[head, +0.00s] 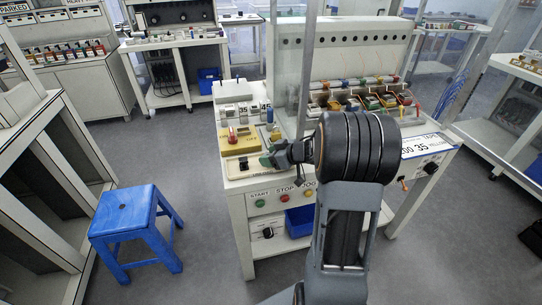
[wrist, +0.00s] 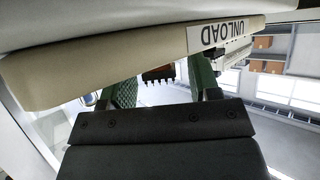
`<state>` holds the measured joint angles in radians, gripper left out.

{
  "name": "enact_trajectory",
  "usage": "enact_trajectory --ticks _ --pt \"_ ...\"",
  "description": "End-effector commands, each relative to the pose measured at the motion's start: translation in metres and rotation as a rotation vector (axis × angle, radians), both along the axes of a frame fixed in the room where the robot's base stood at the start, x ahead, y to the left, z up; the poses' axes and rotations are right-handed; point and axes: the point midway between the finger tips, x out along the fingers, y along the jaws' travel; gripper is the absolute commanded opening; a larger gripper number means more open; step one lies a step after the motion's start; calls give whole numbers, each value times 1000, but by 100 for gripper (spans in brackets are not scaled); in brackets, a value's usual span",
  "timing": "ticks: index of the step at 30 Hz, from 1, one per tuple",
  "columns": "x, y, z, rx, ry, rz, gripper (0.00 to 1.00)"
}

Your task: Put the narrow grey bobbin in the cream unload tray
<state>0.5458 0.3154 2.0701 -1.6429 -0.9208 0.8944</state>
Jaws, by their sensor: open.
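The cream unload tray (head: 232,172) sits at the front left corner of the machine table. In the wrist view its underside and wall (wrist: 110,62) fill the top, with the UNLOAD label facing me. My gripper (head: 268,160) is at the tray's right end in the head view. In the wrist view my gripper (wrist: 163,88) has its two green fingers apart, with nothing held between them. A small dark shape (head: 243,163) shows at the tray; I cannot tell what it is. I cannot pick out the narrow grey bobbin for certain.
A yellow block with a red knob (head: 233,137) stands behind the tray. Small grey and white parts (head: 240,112) stand further back. Bins of coloured parts (head: 365,98) lie to the right, partly behind my arm. A blue stool (head: 125,212) stands on the floor at left.

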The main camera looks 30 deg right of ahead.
Motion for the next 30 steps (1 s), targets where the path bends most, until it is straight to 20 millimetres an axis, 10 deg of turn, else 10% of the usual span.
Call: enact_trajectory --ticks 30 --pt "-79 -56 65 -29 -23 -29 57"
